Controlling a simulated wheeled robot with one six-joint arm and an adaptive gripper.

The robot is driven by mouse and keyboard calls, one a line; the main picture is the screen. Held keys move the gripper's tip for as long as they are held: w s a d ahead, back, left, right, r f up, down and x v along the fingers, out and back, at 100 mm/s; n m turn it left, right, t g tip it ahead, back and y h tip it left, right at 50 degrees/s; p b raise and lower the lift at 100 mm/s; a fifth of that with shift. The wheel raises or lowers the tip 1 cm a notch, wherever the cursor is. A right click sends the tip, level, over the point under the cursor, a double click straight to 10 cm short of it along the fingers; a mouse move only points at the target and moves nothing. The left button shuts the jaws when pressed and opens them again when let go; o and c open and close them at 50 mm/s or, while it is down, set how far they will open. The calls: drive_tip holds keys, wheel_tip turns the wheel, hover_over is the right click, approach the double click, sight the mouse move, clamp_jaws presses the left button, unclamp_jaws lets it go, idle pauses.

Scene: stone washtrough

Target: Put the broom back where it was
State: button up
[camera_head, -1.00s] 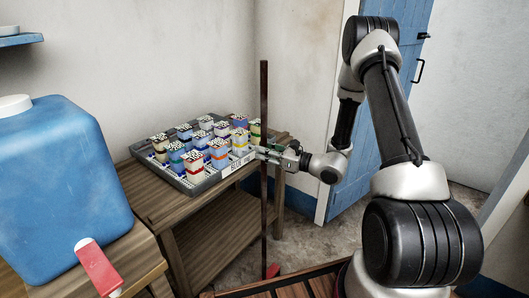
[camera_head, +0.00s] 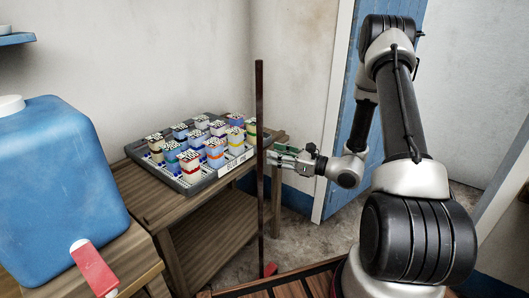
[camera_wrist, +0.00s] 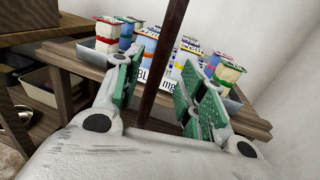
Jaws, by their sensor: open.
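The broom shows as a dark brown upright pole (camera_head: 260,150) in front of the shelf table. A small red part (camera_head: 269,269) shows at its foot, low in the head view; the rest of its lower end is hidden. My gripper (camera_head: 273,155) is open, with its fingertips close to the right of the pole. In the wrist view the pole (camera_wrist: 163,72) stands in the gap between the two green-padded fingers of my gripper (camera_wrist: 160,64). I cannot tell whether it is between the pads or just past the tips.
A grey tray (camera_head: 183,188) of several patterned cartons sits on a wooden shelf table (camera_head: 214,212) just behind the pole. A blue jug (camera_head: 60,190) with a red tap (camera_head: 94,268) stands at left. A blue door (camera_head: 345,160) is behind my arm.

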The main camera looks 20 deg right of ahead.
drive_tip(key=v, duration=0.6)
drive_tip(key=s+a+r+n+g+h, duration=0.1)
drive_tip(key=s+a+r+n+g, duration=0.3)
drive_tip(key=s+r+n+g, duration=0.3)
drive_tip(key=s+a+r+n+g, duration=0.45)
drive_tip(key=s+n, duration=0.35)
drive_tip(key=s, duration=0.2)
drive_tip(key=s+d+r+n+t+h, duration=0.2)
drive_tip(key=s+d+r+n+h, duration=0.2)
drive_tip(key=d+r+n+h, duration=0.1)
drive_tip(key=s+d+r+n+t+h, duration=0.1)
drive_tip(key=s+d+r+n+h, duration=0.3)
drive_tip(key=d, duration=0.5)
drive_tip(key=r+n+h, duration=0.1)
drive_tip(key=n+h, duration=0.1)
drive_tip(key=h, duration=0.1)
drive_tip(key=shift+s+r+n+t, duration=0.3)
drive_tip(key=shift+t, duration=0.05)
